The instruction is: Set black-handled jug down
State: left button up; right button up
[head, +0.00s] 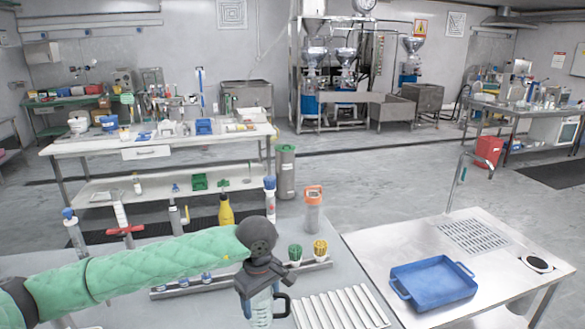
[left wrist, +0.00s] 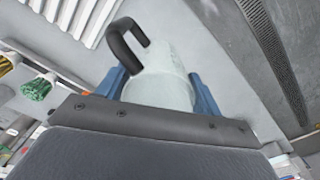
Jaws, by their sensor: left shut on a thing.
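The black-handled jug (head: 262,309) is a pale, translucent vessel with a black handle on its right side in the head view. My left gripper (head: 258,292) is shut around its body from above, near the front edge of the grey table. In the left wrist view the jug (left wrist: 160,80) sits between the two blue fingers of the gripper (left wrist: 160,92), with its black handle toward the upper left. Whether the jug's base touches the table is hidden. My right gripper is not in view.
A white ribbed rack (head: 342,308) lies right of the jug. Behind are a rail with green (head: 295,253) and yellow (head: 320,249) brushes and an orange-lidded container (head: 313,212). A blue tray (head: 433,284) sits on the steel sink table (head: 400,240) at right.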

pick_arm(q)
jog(key=m, duration=0.4)
jog(key=shift+w+d+r+m, duration=0.2)
jog(key=shift+w+d+m, duration=0.05)
jog(key=shift+d+m, duration=0.05)
jog(key=shift+w+a+m, duration=0.1)
jog(key=shift+w+m, duration=0.05)
jog(key=shift+m, duration=0.45)
jog(key=shift+w+a+m, duration=0.25)
jog(key=shift+a+m, duration=0.3)
jog(key=shift+m, duration=0.55)
jog(key=s+a+f+m, duration=0.1)
jog(key=s+a+f, duration=0.2)
jog(key=a+f, duration=0.6)
jog(key=a, duration=0.2)
jog(key=shift+s+a, duration=0.35)
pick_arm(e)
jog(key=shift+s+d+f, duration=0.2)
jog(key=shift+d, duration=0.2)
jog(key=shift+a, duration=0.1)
